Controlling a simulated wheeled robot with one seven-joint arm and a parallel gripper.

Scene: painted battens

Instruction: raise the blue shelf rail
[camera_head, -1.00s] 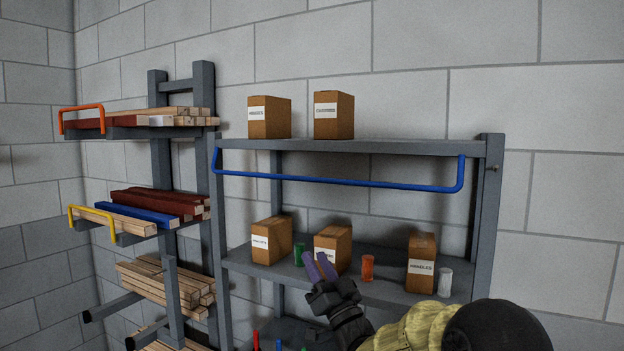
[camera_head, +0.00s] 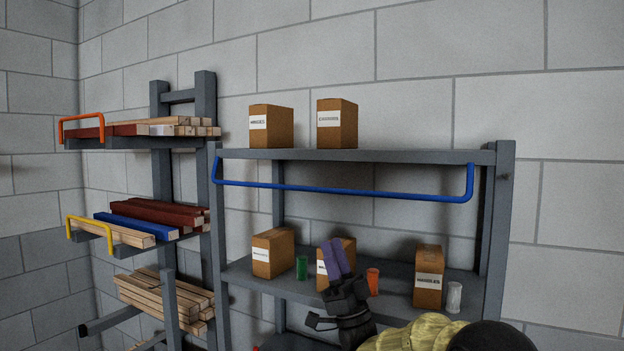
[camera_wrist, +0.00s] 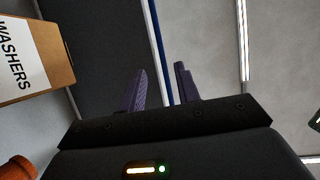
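The blue shelf rail (camera_head: 340,189) is a long bar with bent ends. It hangs across the front of the grey shelf unit, just under the top shelf, and slopes slightly down to the right. My gripper (camera_head: 336,257) is below the rail, in front of the middle shelf, with its purple fingers pointing up and clear of the rail. In the wrist view my fingers (camera_wrist: 158,86) stand apart with nothing held between them. The rail (camera_wrist: 158,50) shows there as a blue strip beyond the fingertips, roughly in line with the gap between them.
Cardboard boxes stand on the top shelf (camera_head: 400,156) and the middle shelf (camera_head: 390,263). Green (camera_head: 302,267), orange (camera_head: 373,281) and white (camera_head: 453,297) cups stand near my gripper. A rack (camera_head: 206,130) at left holds battens, with orange and yellow rails.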

